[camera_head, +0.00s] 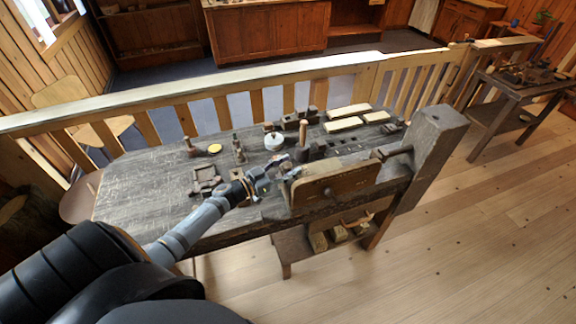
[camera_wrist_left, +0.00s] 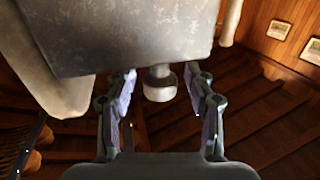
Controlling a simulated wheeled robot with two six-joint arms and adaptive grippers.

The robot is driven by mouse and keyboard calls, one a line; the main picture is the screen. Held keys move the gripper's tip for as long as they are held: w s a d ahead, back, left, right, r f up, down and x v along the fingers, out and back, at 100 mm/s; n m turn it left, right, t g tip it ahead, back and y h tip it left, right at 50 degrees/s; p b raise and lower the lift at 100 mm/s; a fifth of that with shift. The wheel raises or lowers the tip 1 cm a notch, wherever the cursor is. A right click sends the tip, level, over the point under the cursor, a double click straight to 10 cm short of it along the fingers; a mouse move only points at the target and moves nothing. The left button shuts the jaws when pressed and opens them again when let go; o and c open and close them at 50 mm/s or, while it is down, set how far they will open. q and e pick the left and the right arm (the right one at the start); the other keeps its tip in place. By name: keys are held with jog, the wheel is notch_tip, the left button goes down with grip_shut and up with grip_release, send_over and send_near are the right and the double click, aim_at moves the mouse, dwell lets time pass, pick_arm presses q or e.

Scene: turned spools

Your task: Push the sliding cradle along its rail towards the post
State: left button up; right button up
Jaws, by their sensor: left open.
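My left gripper (camera_head: 279,170) is over the front edge of the worn bench, just left of a wooden board with rounded corners (camera_head: 335,184). In the left wrist view my left gripper (camera_wrist_left: 160,78) is open. A short round metal knob (camera_wrist_left: 159,84) shows between its fingers, under a big grey block-like part (camera_wrist_left: 120,35); I cannot tell whether the fingers touch it. A brown upright peg (camera_head: 303,131) stands behind the gripper. I cannot tell for sure which parts are the cradle, the rail and the post. My right gripper is not in view.
The bench top (camera_head: 140,195) is bare at the left. A white round pot (camera_head: 274,142), pale wooden blocks (camera_head: 345,123) and small tools lie behind the gripper. A thick wooden upright (camera_head: 432,140) rises at the bench's right end. A railing (camera_head: 200,97) runs behind.

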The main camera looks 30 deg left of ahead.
pick_arm(q)
grip_shut()
dwell(0.4)
jog(key=shift+w, duration=0.15)
